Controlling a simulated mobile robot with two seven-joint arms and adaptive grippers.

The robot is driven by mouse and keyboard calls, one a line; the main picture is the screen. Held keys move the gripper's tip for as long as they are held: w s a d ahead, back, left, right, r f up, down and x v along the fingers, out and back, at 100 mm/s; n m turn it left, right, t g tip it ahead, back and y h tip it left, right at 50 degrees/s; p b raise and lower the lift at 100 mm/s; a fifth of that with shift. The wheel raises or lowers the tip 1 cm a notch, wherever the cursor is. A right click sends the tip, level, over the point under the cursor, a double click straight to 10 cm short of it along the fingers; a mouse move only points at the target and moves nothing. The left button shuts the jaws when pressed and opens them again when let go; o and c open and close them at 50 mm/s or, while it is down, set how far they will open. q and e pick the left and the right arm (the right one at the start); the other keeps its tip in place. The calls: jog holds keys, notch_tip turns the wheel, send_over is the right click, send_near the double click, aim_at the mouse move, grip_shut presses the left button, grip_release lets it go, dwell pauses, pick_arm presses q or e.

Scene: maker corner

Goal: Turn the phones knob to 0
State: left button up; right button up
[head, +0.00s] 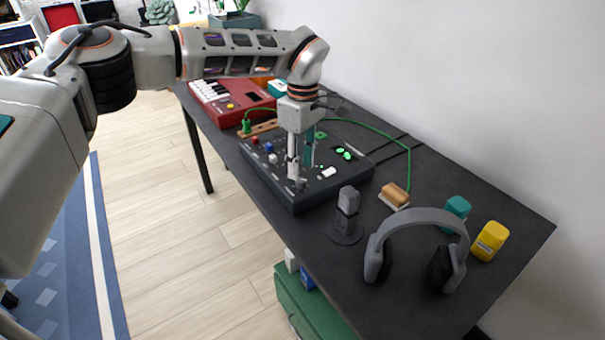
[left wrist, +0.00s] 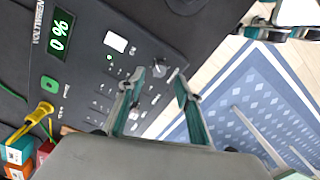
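The dark mixing console (head: 262,172) lies on the black table, with small knobs and buttons on top. My left gripper (head: 300,172) points down over its near part. In the left wrist view the two fingers (left wrist: 157,82) are apart, with a grey knob (left wrist: 160,68) between and just beyond their tips. Contact cannot be made out, and its label is unreadable. In the head view the knob is largely hidden by the fingers. Parts resembling my right gripper (left wrist: 283,33) show at the left wrist view's top right; its opening is unclear.
A microphone on a stand (head: 347,212), grey headphones (head: 450,217), a brush-like block (head: 395,195), a teal pot (head: 457,207) and a yellow pot (head: 490,240) stand nearer. A red keyboard (head: 222,108) and green cable (head: 408,160) lie beyond. A wall bounds the right.

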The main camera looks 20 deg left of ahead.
aim_at(301, 180)
pick_arm(q)
notch_tip(301, 180, down, 4)
jog(key=shift+f, duration=0.1)
jog(key=shift+c, duration=0.8)
grip_shut()
pick_arm(e)
jog(key=shift+w+r, duration=0.4)
jog(key=shift+w, duration=0.2)
